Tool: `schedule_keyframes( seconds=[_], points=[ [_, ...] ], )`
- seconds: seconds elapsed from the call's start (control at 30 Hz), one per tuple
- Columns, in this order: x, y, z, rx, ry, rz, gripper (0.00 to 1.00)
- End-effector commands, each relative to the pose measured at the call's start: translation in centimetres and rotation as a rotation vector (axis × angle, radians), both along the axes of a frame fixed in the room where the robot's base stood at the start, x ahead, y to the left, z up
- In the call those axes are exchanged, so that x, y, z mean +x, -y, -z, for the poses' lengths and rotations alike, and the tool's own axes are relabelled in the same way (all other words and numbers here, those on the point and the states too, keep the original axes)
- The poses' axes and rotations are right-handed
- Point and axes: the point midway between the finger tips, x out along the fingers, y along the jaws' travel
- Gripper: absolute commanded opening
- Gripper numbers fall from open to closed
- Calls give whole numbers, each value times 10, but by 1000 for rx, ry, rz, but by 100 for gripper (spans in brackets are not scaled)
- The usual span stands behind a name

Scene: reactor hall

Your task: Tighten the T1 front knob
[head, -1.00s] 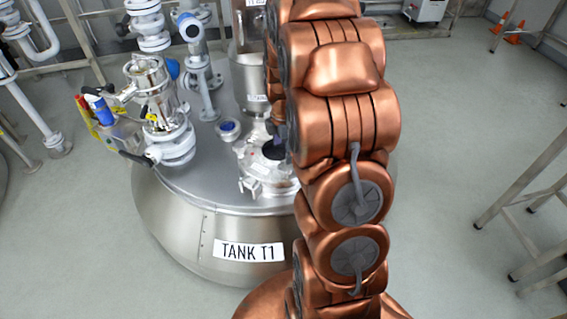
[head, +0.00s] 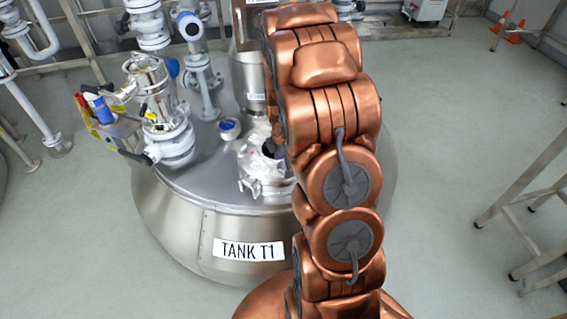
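Tank T1 (head: 176,232) is a wide steel vessel with a label reading "TANK T1" on its front. My copper arm covers the hatch's right side. My gripper is hidden behind the arm, so its fingers and any contact with a knob do not show.
A valve assembly (head: 165,110) with a blue-handled part stands on the lid's left. A steel column (head: 250,75) rises behind the hatch. Metal railings (head: 530,170) stand at the right. The floor (head: 450,120) between tank and railings is clear.

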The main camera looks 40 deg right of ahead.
Motion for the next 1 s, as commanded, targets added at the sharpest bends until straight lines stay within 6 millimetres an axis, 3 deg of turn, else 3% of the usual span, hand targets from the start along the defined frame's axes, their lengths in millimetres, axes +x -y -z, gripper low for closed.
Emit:
schedule_keyframes(
  seconds=[0.03, 0.5, 0.77, 1.0],
  points=[
    [0, 0, 0, 0, 0, 0, 64],
    [0, 0, 0, 0, 0, 0, 18],
    [0, 0, 0, 1, -1, 32, 18],
    [1, 0, -1, 1, -1, 160, 18]
  ],
)
